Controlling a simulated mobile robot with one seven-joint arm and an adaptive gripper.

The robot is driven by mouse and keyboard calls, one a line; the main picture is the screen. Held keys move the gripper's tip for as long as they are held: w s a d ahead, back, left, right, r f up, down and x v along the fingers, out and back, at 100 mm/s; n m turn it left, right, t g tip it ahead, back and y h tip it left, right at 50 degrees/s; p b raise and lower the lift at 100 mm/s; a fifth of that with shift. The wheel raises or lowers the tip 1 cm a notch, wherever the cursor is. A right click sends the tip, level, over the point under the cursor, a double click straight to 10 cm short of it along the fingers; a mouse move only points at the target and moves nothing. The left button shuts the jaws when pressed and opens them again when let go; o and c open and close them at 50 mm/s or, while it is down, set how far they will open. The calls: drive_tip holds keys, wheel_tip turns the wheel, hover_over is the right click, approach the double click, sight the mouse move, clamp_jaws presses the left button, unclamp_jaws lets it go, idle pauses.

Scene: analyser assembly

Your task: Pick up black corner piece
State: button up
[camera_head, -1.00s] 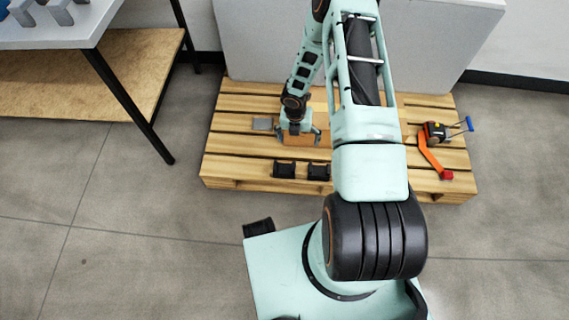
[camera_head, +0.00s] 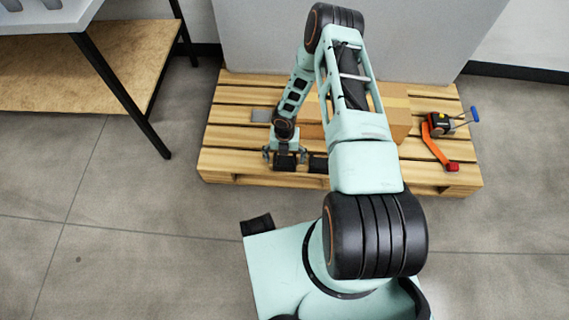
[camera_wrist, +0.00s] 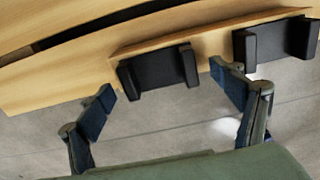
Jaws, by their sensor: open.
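Two black corner pieces lie side by side near the front edge of the wooden pallet. The left corner piece (camera_head: 285,162) is just below my gripper (camera_head: 285,153) in the head view. In the wrist view this black corner piece (camera_wrist: 158,70) sits between and beyond the two fingertips of my gripper (camera_wrist: 165,85). The fingers are open and apart, and I see no contact with the piece. The second black corner piece (camera_wrist: 275,42) is to the right, outside the right finger; it also shows in the head view (camera_head: 318,165), partly hidden by my arm.
The pallet (camera_head: 225,160) lies on a grey floor. A cardboard box (camera_head: 396,112) is behind my arm. An orange and black tool with a blue handle (camera_head: 440,128) lies at the right. A small grey plate (camera_head: 262,115) is behind my gripper. A table (camera_head: 140,112) stands at the left.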

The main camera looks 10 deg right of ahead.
drive_tip(key=shift+f, duration=0.5)
drive_tip(key=c, duration=1.1)
drive_tip(key=shift+r, duration=0.15)
